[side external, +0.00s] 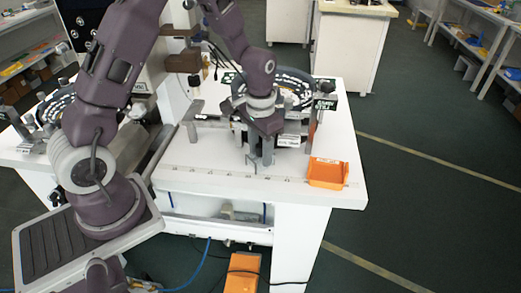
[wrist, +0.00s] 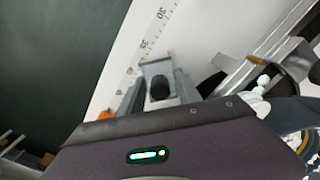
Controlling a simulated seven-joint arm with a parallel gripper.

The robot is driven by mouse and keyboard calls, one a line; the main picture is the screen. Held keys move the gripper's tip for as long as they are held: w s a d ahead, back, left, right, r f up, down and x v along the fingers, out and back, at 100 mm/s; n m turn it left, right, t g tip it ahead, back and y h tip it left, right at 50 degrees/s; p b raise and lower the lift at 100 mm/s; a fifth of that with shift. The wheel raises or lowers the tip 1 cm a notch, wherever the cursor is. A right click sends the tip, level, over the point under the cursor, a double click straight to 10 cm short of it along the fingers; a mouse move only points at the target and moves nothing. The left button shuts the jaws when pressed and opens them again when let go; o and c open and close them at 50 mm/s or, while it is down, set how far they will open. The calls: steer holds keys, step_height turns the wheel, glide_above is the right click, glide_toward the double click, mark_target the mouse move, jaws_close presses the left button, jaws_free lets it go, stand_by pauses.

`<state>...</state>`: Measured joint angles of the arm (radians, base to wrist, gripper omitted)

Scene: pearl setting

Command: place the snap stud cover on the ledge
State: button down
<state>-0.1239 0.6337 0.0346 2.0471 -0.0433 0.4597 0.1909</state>
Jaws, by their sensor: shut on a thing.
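My gripper (side external: 261,160) points down, low over the front part of the white worktable in the side external view. In the wrist view my gripper (wrist: 159,80) is shut on a small dark piece (wrist: 160,88), taken to be the snap stud cover, between its grey fingers. A grey block-like part shows just past the dark piece in the wrist view. In the side view the fingers hide the held piece, and its contact with anything below is unclear. I cannot pick out with certainty which surface is the ledge.
A numbered scale (wrist: 143,45) runs along the white tabletop. An orange tray (side external: 327,174) stands at the table's front right corner. A round dark feeder bowl (side external: 294,82) and metal rails lie behind my gripper. The tabletop left of my gripper is mostly clear.

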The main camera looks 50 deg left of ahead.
mark_target(260, 145)
steer(key=c, duration=0.8)
jaws_free()
steer(key=shift+c, duration=0.2)
step_height(260, 145, up, 12)
steer(key=s+d+r+t, duration=0.3)
steer(key=s+d+r, duration=0.1)
steer(key=s+r, duration=0.65)
steer(key=s+d+t, duration=0.1)
steer(key=s+t, duration=0.1)
steer(key=s, duration=0.8)
steer(key=shift+s+d+t, duration=0.2)
steer(key=shift+s+t, duration=0.1)
steer(key=shift+s, duration=0.1)
